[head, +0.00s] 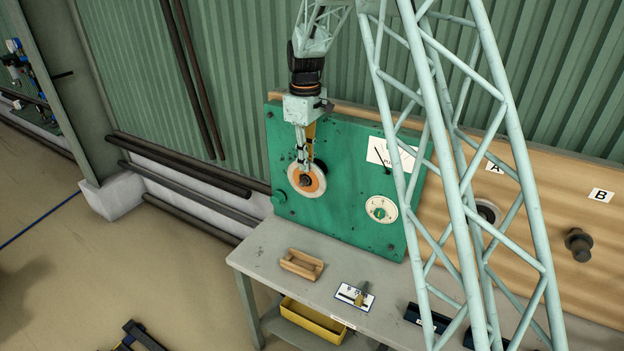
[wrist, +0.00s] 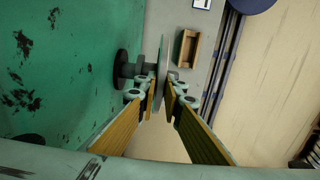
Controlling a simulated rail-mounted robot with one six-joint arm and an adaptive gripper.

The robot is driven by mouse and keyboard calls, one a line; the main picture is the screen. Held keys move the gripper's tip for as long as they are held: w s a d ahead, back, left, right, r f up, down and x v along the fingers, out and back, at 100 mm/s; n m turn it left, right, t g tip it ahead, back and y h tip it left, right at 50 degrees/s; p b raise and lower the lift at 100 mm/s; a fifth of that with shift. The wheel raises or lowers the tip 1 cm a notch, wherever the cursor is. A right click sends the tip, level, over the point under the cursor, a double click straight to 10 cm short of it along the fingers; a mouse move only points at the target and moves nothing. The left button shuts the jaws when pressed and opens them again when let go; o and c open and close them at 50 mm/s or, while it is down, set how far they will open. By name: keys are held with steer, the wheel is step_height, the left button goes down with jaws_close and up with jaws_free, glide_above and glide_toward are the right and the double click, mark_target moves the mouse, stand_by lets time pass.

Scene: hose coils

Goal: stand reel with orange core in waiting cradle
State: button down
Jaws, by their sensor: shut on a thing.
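The reel with an orange core (head: 316,186) and pale rim stands upright at the front of a green panel (head: 345,215). In the wrist view the reel (wrist: 163,62) is edge-on, at a dark spindle (wrist: 128,70) that juts from the panel and seems to run through it. My gripper (head: 305,166) reaches down from above and is shut on the reel, one finger on each face; its fingertips show in the wrist view (wrist: 161,88). A wooden cradle (head: 301,263) lies empty on the grey bench below; it also shows in the wrist view (wrist: 187,48).
The grey bench (head: 270,242) also carries a white card with a small tool (head: 355,295) and dark trays (head: 427,318). A yellow bin (head: 312,322) sits below. A wooden board with pegs A (head: 488,211) and B (head: 579,244) is at right, partly behind my arm.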

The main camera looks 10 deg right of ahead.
steer(key=s+a+b, duration=0.3)
steer(key=s+a, duration=0.5)
steer(key=s, duration=0.1)
steer(key=shift+a, duration=0.2)
stand_by(5.6)
stand_by(0.3)
steer(key=s+d+f, duration=0.1)
steer(key=d+f, duration=0.3)
steer(key=f, duration=0.7)
steer(key=shift+s+f, duration=0.35)
steer(key=shift+s, duration=0.05)
